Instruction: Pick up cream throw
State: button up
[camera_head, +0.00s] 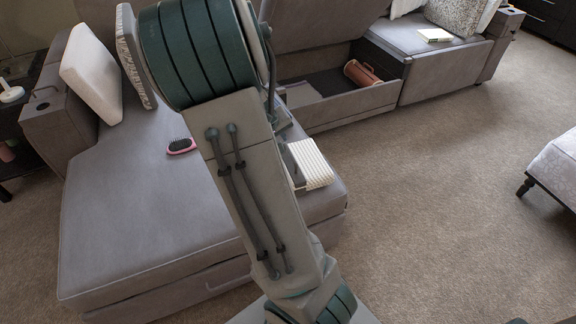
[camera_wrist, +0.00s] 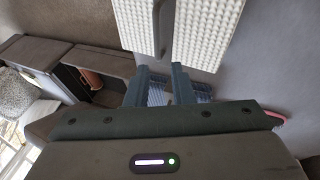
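The cream throw (camera_head: 313,163) is a folded, ribbed, off-white cloth on the grey sofa seat, near its right edge. My arm hides its left part in the head view. In the wrist view the throw (camera_wrist: 208,30) fills the top, with a grey strip dividing its two visible parts. My gripper (camera_wrist: 160,72) has its two fingers apart with nothing seen between them. The fingertips point toward the throw and appear just short of it. I cannot tell their height over the seat.
A pink-rimmed hairbrush (camera_head: 181,146) lies on the sofa seat (camera_head: 140,215) left of my arm. Cushions (camera_head: 92,72) lean at the back left. An open storage compartment (camera_head: 325,103) holds a brown cylinder (camera_head: 362,73). Carpet (camera_head: 450,190) is clear to the right, before an ottoman (camera_head: 555,165).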

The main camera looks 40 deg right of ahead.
jog(key=b+x, duration=0.1)
jog(key=x, duration=0.3)
jog(key=b+x, duration=0.1)
jog(key=x, duration=0.4)
jog(key=shift+d+r+b, duration=0.2)
jog(key=shift+d+b, duration=0.1)
jog(key=shift+d, duration=0.05)
jog(key=b+x, duration=0.2)
jog(key=x, duration=0.3)
jog(key=shift+f, duration=0.2)
grip_shut()
jog(key=shift+a, duration=0.1)
dwell(0.5)
